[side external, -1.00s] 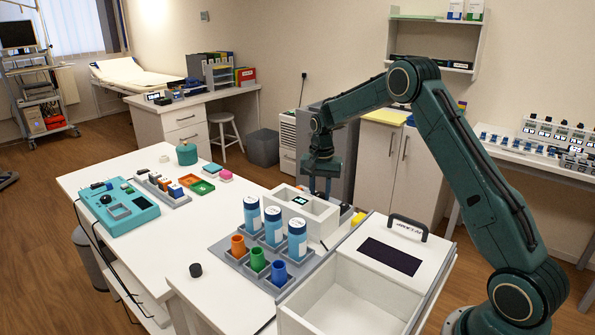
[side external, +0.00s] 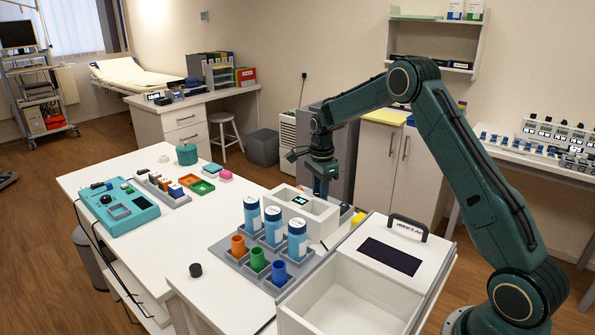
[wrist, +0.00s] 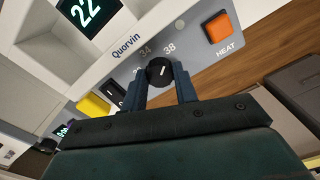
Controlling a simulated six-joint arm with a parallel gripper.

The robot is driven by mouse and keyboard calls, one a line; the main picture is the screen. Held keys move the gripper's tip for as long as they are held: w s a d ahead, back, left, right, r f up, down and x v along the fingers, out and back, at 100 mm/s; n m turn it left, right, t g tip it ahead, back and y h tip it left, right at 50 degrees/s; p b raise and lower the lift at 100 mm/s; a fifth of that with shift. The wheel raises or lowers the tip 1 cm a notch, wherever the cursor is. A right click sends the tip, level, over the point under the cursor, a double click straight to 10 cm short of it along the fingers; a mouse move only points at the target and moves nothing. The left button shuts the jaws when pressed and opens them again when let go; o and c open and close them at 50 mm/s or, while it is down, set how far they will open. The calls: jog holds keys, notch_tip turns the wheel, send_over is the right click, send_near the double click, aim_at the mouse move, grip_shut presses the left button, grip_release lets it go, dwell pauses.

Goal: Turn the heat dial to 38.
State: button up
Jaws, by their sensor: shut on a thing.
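The black heat dial (wrist: 159,72) sits on the grey front panel of the white device (side external: 312,214). My gripper (side external: 320,193) is at the device's far side in the side external view, where it hides the dial. In the wrist view the two fingers of my gripper (wrist: 160,76) are shut on the dial, one on each side. A short white pointer line on the dial leans up and right, roughly toward the printed 38 (wrist: 169,48). The printed 34 (wrist: 145,50) is at its upper left. A further mark at left is partly hidden by a finger.
An orange HEAT button (wrist: 218,27) is right of the dial. The device's display (wrist: 85,10) reads 22. A yellow part (wrist: 93,106) and a black switch are at the left.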

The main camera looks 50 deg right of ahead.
jog(key=shift+m, duration=0.6)
jog(key=o, duration=0.7)
notch_tip(320, 180, up, 14)
dwell(0.6)
